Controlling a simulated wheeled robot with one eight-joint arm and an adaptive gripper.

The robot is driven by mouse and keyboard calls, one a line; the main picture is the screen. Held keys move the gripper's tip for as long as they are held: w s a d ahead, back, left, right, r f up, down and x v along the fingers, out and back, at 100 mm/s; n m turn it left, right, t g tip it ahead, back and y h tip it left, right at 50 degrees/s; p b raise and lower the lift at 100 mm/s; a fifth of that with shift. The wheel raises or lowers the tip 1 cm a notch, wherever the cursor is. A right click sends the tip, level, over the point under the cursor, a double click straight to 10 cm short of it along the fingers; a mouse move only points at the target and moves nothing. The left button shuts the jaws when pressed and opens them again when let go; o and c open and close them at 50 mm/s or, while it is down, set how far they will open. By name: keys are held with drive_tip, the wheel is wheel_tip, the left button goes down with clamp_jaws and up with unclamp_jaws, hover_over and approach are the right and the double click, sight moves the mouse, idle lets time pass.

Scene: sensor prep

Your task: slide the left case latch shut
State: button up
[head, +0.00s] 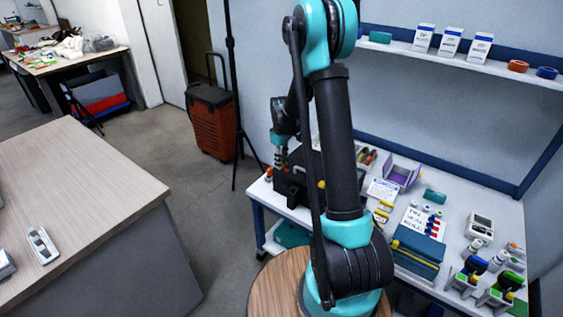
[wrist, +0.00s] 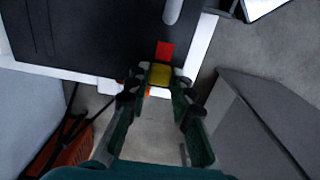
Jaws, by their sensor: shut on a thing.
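The black case (wrist: 90,38) fills the top of the wrist view; in the head view the case (head: 291,188) stands at the left end of the white bench, partly hidden by my arm. A yellow latch (wrist: 160,74) sits at the case's near edge, with a red patch (wrist: 165,50) on the case just beyond it. My gripper (wrist: 158,79) is shut on the yellow latch, one finger on each side. In the head view my gripper (head: 281,160) is small at the case's left end, and its hold is hard to make out there.
A grey rounded bar, perhaps the handle (wrist: 172,11), lies on the case beyond the red patch. The bench to the right holds a purple bin (head: 403,172), a teal box (head: 418,250) and several small items. An orange wheeled toolbox (head: 211,120) stands on the floor behind.

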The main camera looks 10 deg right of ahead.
sight(287, 170)
clamp_jaws()
drive_tip(key=shift+s+d, duration=0.9)
drive_tip(key=shift+d, duration=0.05)
drive_tip(key=o, duration=1)
unclamp_jaws()
drive_tip(key=shift+r, duration=0.1)
wheel_tip(287, 170, up, 12)
drive_tip(key=shift+f, duration=0.1)
